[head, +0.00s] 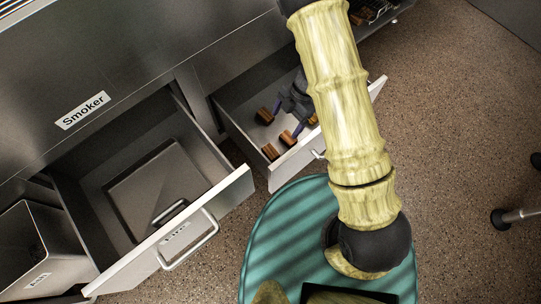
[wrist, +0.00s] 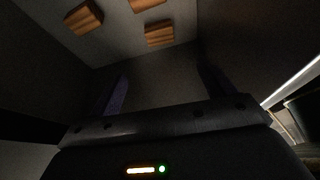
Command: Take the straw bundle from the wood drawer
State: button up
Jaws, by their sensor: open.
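The wood drawer (head: 287,172) is pulled open in the head view, right of the smoker drawer. Several brown wood blocks (head: 270,152) lie spread on its pale floor. My gripper (head: 286,120) is inside or just over this drawer, its purple fingers apart among the blocks. In the wrist view, my gripper (wrist: 163,76) is open with no object between its fingers, facing a dark wall. Wood blocks (wrist: 159,34) show beyond the fingers at the top. I cannot make out a straw bundle in either view; my arm hides part of the drawer.
The smoker drawer (head: 233,192) stands open at left with a flat metal piece (head: 155,185) inside. A metal bin (head: 52,243) is at the lower left. Speckled floor (head: 460,110) is open at right. A dark-tipped leg (head: 515,215) stands at the right edge.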

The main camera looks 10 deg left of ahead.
jog(key=b, duration=0.8)
send_near(271, 151)
jog(key=x, duration=0.5)
jog(key=shift+s+a+r, duration=0.1)
jog(key=shift+s+a, duration=0.05)
jog(key=shift+a, duration=0.05)
jog(key=b+x, duration=0.3)
jog(key=b, duration=0.1)
jog(key=shift+d+f, duration=0.15)
jog(key=shift+f, duration=0.1)
jog(key=shift+b+x, duration=0.9)
jog(key=shift+x, duration=0.05)
jog(key=c, duration=1.1)
